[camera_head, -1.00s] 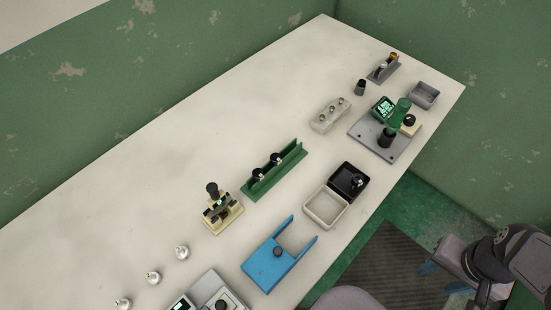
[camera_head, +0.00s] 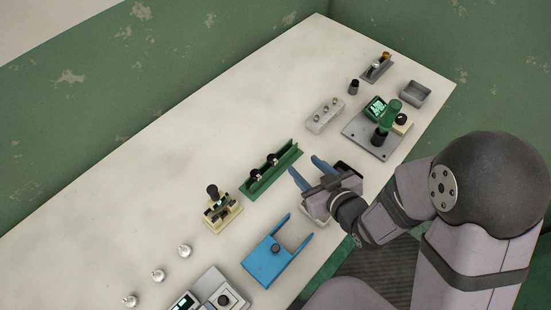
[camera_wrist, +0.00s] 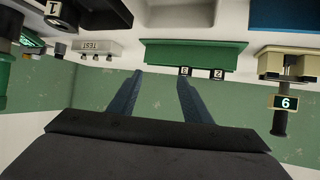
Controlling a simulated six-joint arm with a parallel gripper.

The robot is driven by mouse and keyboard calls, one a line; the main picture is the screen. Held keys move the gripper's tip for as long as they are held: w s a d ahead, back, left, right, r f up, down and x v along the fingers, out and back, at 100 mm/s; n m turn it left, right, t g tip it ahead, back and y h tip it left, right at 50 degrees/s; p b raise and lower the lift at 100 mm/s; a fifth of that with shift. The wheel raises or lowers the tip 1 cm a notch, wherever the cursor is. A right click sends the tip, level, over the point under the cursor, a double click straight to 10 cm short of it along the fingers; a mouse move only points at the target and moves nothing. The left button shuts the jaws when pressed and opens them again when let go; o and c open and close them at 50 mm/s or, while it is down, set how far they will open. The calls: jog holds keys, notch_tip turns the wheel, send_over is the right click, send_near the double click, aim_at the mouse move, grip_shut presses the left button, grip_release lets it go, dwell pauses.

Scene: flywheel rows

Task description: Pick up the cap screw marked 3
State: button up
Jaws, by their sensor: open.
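The cap screw marked 3 (camera_wrist: 185,71) sits in the green rack (camera_wrist: 200,52), beside a cap screw marked 2 (camera_wrist: 218,73), in the wrist view, which looks upside down. In the head view the green rack (camera_head: 292,153) holds two dark-headed screws; the far one (camera_head: 273,158) appears to be the 3, though its mark is too small to read there. My gripper (camera_head: 307,170) is open and empty, its two blue fingers pointing toward the rack from the near side, apart from it. In the wrist view my gripper (camera_wrist: 159,78) has its fingertips below the rack's picture edge.
A cream stand (camera_head: 222,216) is left of the rack, a grey block (camera_head: 325,114) beyond its right end. A blue holder (camera_head: 268,268) lies nearer. My gripper partly covers the black tray (camera_head: 349,168) and pale tray (camera_head: 318,220). Table behind the rack is clear.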

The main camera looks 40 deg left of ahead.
aim_at(271, 157)
jog(key=shift+n+g+y, duration=0.5)
jog(key=shift+g+y, duration=0.1)
jog(key=shift+y, duration=0.2)
jog(key=shift+s+a+f+b, duration=0.15)
jog(key=shift+s+a+b, duration=0.15)
jog(key=shift+s+a, duration=0.7)
jog(key=shift+s+a+f+b, duration=0.1)
jog(key=shift+s+a+b, duration=0.15)
jog(key=shift+s+a, duration=0.7)
jog(key=shift+w+a, duration=0.25)
jog(key=shift+w, duration=0.05)
jog(key=shift+f+p+x, duration=0.25)
jog(key=shift+p+x, duration=0.8)
jog(key=shift+x, duration=1.5)
jog(key=shift+s, duration=0.1)
jog(key=shift+d, duration=0.1)
grip_shut()
